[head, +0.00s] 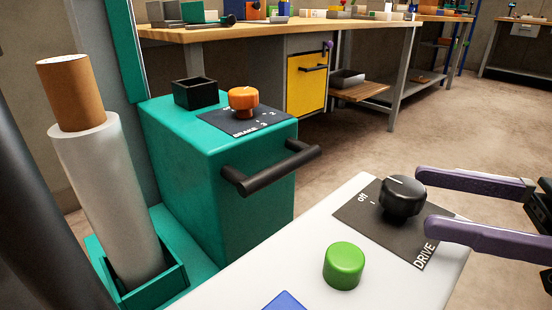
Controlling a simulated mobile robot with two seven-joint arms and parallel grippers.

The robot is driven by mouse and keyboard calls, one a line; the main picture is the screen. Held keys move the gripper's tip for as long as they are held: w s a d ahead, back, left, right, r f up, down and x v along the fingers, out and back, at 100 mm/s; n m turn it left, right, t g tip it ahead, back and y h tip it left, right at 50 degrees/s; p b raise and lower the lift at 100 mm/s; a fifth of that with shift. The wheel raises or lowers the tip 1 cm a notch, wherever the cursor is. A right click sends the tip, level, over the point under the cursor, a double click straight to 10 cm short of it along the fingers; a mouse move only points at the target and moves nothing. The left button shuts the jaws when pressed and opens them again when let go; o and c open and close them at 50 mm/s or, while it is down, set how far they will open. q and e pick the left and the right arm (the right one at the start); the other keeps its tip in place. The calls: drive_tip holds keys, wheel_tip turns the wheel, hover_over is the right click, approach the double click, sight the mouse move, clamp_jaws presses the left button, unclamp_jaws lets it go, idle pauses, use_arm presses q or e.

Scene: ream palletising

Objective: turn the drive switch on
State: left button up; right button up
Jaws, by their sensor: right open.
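The drive switch (401,199) is a black round knob on a dark plate (350,220) marked "off" and "DRIVE". The plate lies on a white panel (290,290) at the lower right. A white line on the knob's top runs toward its far left side; I cannot tell exactly which mark it points to. My right gripper (425,202) comes in from the right with its two purple fingers apart. Its fingertips are at the knob's right edge, one on the far side and one on the near side. I cannot tell whether they touch it. My left gripper is out of view.
A green button (343,266) and a blue piece (285,301) are near the switch. A teal box (210,165) carries an orange brake knob (243,99) and a black handle (270,170). A film roll (105,195) stands left. A workbench (230,31) is behind.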

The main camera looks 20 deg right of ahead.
sight(364, 210)
drive_tip(key=b+x, duration=0.1)
drive_tip(key=x, duration=0.6)
drive_tip(key=shift+w+a+b, duration=0.15)
drive_tip(key=shift+w+b, duration=0.05)
drive_tip(key=shift+b, duration=0.15)
clamp_jaws()
